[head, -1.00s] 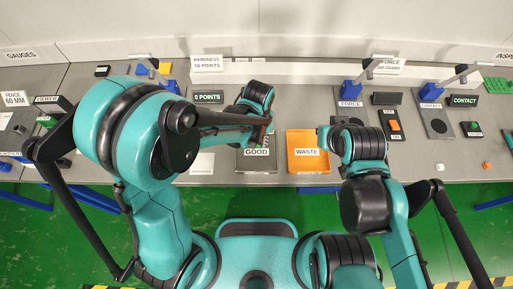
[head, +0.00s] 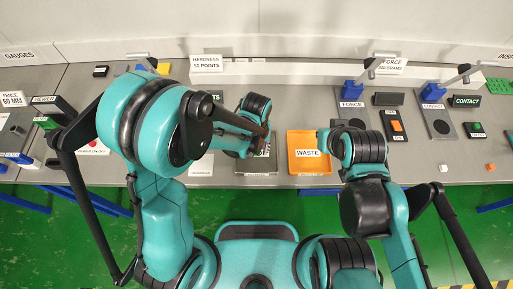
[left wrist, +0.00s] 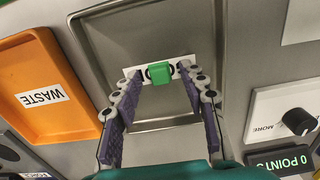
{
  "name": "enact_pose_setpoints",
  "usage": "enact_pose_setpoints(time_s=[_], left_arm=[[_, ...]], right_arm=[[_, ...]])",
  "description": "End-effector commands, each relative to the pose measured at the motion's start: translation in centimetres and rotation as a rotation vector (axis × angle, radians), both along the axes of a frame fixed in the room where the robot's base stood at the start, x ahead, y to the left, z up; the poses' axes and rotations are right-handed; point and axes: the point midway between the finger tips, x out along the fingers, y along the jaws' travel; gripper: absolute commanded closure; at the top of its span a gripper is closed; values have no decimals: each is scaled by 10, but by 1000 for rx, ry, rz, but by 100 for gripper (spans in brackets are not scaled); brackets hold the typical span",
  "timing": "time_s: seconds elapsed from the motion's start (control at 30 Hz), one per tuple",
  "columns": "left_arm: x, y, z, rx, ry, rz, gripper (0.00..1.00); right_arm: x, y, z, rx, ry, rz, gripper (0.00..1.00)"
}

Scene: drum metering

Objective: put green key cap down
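The green key cap (left wrist: 160,73) shows in the left wrist view at the white label of the grey tray (left wrist: 183,32), covering part of the lettering. My left gripper (left wrist: 160,72) is open, with one finger on each side of the cap and a gap to both. I cannot tell whether the cap rests on the tray. In the head view my left gripper (head: 266,143) is over the grey GOOD tray (head: 242,168), and my wrist hides the cap. My right gripper (head: 323,138) is by the orange tray's right side; its fingers are barely visible.
The orange WASTE tray (head: 322,164) stands right beside the grey tray, and it also shows in the left wrist view (left wrist: 75,118). A white cap (head: 443,168) and an orange cap (head: 490,167) lie on the right bench. A dial unit (left wrist: 290,112) is near the left gripper.

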Motion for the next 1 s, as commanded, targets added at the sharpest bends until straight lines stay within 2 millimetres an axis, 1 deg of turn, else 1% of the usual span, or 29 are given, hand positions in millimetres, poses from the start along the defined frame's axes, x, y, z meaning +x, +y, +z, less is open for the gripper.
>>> enact_pose_setpoints(time_s=[0.2,0.3,0.37,0.7,0.83,1.0], left_arm=[[0,0,1,0,0,0,58],[0,0,8,0,0,0,58],[0,0,17,0,0,0,58],[0,0,92,0,0,0,58],[0,0,111,0,0,0,58],[0,0,122,0,0,0,58]], right_arm=[[0,0,1,0,0,0,100],[0,0,6,0,0,0,100],[0,0,9,0,0,0,100],[0,0,31,0,0,0,100],[0,0,36,0,0,0,100],[0,0,38,0,0,0,100]])
